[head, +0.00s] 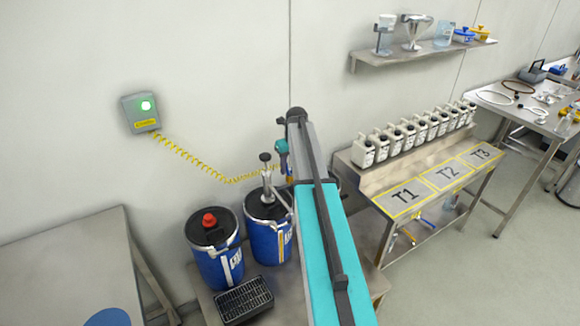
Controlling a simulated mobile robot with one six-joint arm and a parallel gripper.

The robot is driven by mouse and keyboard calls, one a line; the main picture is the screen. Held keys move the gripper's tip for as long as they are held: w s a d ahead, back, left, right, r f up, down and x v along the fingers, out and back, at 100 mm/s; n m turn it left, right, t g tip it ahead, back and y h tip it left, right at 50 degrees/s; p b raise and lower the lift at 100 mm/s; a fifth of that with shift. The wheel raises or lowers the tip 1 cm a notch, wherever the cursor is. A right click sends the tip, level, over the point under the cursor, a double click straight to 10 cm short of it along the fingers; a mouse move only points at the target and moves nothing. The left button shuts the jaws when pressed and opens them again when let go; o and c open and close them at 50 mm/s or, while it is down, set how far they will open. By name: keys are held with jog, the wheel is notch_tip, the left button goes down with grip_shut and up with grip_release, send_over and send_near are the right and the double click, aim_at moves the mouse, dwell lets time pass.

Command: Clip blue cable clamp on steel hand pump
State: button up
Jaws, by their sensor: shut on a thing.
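The steel hand pump (267,178) stands upright on the lid of the right blue drum (262,232), with a black knob on top. My arm comes in from the lower right, and its teal wrist (282,147) hangs just right of the pump's top. My gripper (287,174) is below the wrist, small and partly covered by my arm. It is shut at the end of the yellow coiled cable (195,162). The blue cable clamp cannot be made out there. Whether it touches the pump cannot be told.
A grey wall box (141,112) with a green light holds the cable's other end. A second blue drum (217,262) with a red cap stands left, behind a black grate (243,299). White bottles (410,134) line the bench marked T1 to T3 at right. A shelf (420,52) hangs above.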

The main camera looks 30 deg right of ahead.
jog(key=shift+f, duration=0.35)
dwell(0.4)
jog(key=o, duration=0.9)
jog(key=shift+r, duration=0.15)
jog(key=shift+s+a+r+b, duration=0.1)
jog(key=shift+s+r+b, duration=0.45)
jog(key=shift+r, duration=1.65)
jog(key=shift+s+r+b, duration=0.35)
jog(key=shift+r+b, duration=0.4)
jog(key=shift+r, duration=1.5)
jog(key=shift+s+a+r+b, duration=0.1)
jog(key=shift+s+r+b, duration=0.45)
jog(key=shift+r, duration=1.65)
jog(key=shift+w, duration=0.1)
